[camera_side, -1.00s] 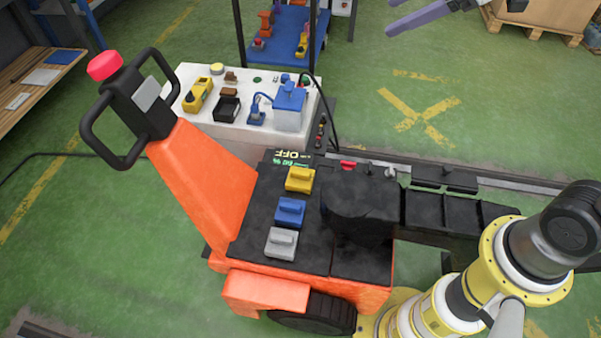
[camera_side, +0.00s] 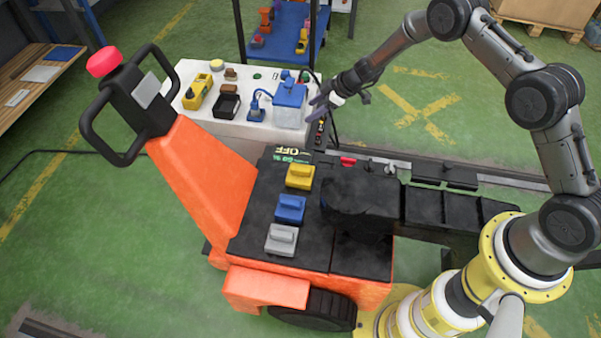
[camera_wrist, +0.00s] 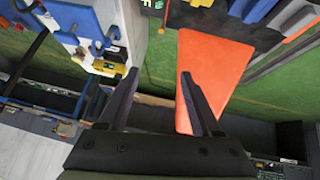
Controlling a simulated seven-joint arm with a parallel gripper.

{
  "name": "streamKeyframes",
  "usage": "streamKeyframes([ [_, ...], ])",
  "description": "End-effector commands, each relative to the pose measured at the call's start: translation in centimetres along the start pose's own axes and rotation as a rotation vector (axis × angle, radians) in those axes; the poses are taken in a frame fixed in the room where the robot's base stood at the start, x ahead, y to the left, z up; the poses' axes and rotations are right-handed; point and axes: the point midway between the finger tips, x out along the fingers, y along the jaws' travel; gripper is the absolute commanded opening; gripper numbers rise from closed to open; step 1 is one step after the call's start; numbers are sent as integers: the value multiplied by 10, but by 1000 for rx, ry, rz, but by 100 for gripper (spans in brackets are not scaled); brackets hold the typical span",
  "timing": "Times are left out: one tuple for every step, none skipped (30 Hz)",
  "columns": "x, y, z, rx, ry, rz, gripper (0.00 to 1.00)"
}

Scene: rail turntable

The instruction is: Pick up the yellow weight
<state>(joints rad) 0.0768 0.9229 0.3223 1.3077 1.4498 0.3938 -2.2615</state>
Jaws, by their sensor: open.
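The yellow weight (camera_side: 300,177) is a small block with a raised grip. It stands on the black deck of the orange cart (camera_side: 190,180), at the far end of a row with the blue weight (camera_side: 290,209) and the grey weight (camera_side: 281,239). My gripper (camera_side: 318,103) is open and empty, above and behind the yellow weight, near the right end of the white bench. In the wrist view, its two dark fingers (camera_wrist: 160,74) are spread apart with nothing between them.
The white bench (camera_side: 225,133) behind the cart holds a blue box (camera_side: 290,95), a yellow device (camera_side: 197,92) and a black tray (camera_side: 227,106). The cart's upright handle (camera_side: 140,105) stands at the left. A rail (camera_side: 450,175) runs right from the deck. Green floor lies open beyond.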

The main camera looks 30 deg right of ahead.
Motion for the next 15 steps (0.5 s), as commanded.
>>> streamKeyframes([
  [22, -12, 26, 32, -27, -27, 66],
  [31, -18, 38, 45, -40, -41, 66],
  [42, -26, 54, 58, -58, -58, 66],
  [48, -33, 64, 67, -71, -71, 66],
  [53, -39, 74, 74, -82, -83, 66],
  [59, -46, 84, 83, -95, -96, 66],
  [62, -50, 91, 89, -104, -104, 66],
  [64, -53, 95, 93, -109, -110, 66],
  [67, -56, 100, 96, -115, -115, 66],
  [69, -57, 102, 98, -117, -118, 66],
  [70, -58, 104, 99, -119, -119, 66],
  [73, -59, 105, 100, -120, -120, 66],
  [76, -59, 105, 100, -120, -120, 66],
  [79, -59, 105, 99, -120, -120, 66],
  [84, -60, 106, 99, -120, -121, 66],
])
